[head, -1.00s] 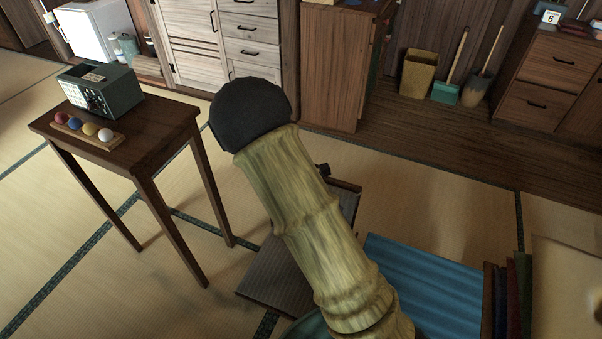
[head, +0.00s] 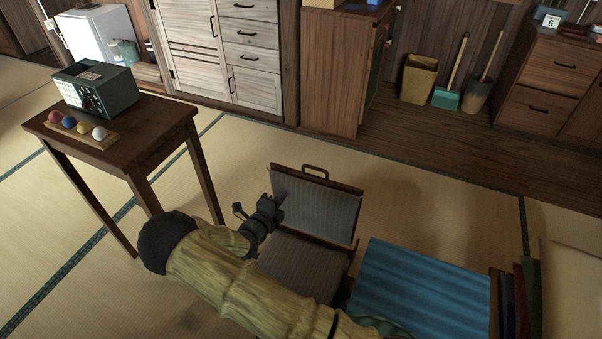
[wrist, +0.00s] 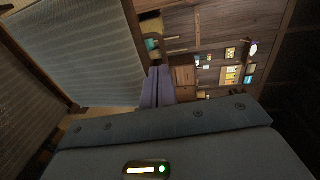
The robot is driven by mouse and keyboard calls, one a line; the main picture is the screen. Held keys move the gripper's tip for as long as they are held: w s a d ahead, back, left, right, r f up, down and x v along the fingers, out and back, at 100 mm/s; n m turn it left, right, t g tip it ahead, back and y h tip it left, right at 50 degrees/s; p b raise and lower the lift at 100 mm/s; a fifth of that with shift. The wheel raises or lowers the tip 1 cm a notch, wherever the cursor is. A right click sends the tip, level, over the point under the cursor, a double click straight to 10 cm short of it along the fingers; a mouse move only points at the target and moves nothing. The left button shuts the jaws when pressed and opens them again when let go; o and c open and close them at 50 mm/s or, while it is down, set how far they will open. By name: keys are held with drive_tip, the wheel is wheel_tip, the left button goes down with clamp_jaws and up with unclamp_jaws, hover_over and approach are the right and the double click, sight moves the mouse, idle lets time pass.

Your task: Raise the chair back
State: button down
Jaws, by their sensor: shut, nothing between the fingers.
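The floor chair stands on the tatami, partly behind my arm. Its grey ribbed back (head: 315,212) has a wooden frame and a handle on its top edge. It stands at an angle to the seat (head: 300,268); the exact tilt is hard to tell. My gripper (head: 277,192) is at the left edge of the back, shut and empty. In the wrist view the back (wrist: 80,50) fills the upper left, the seat (wrist: 25,105) is at the left edge, and the shut fingers (wrist: 157,85) are close to the back. Contact is unclear.
A wooden table (head: 150,133) with a green device (head: 97,88) and a rack of coloured balls (head: 77,127) stands left. A blue ribbed surface (head: 425,285) lies right of the chair. Cabinets line the far wall. Tatami behind the chair is clear.

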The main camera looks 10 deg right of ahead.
sight(305, 167)
drive_tip(key=shift+w+d, duration=0.1)
drive_tip(key=b+x, duration=0.5)
drive_tip(key=x, duration=0.7)
drive_tip(key=shift+w+d+f, duration=0.2)
drive_tip(key=shift+w, duration=0.1)
drive_tip(key=shift+w+d, duration=0.25)
drive_tip(key=shift+w, duration=0.25)
drive_tip(key=shift+r, duration=0.1)
drive_tip(key=shift+s, duration=0.1)
